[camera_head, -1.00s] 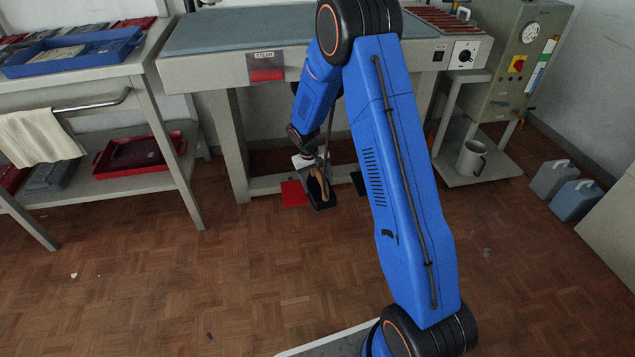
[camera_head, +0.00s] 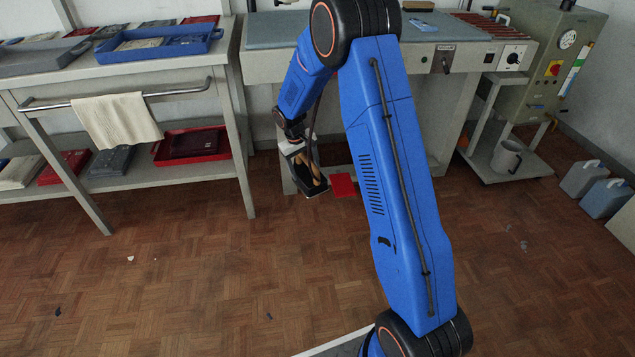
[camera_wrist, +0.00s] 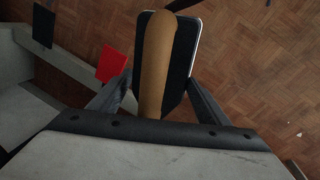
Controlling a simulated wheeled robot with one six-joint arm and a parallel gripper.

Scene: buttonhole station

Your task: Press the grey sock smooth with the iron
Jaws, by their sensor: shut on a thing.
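My gripper (camera_head: 305,163) is shut on the iron's tan wooden handle (camera_wrist: 158,55) and holds the iron over the floor, in front of the padded pressing table (camera_head: 272,33). In the wrist view the iron's dark body (camera_wrist: 184,62) with a pale metal edge shows beneath the handle, between the fingers. In the head view the iron (camera_head: 313,190) hangs below the gripper, tilted. I cannot pick out the grey sock with certainty; my arm hides part of the table top.
A side table at left bears a blue tray (camera_head: 208,47) with folded cloths and a grey tray (camera_head: 22,68). A white towel (camera_head: 117,120) hangs on its rail. A red pedal plate (camera_head: 342,186) lies by the pressing table. The front floor (camera_head: 190,270) is mostly clear.

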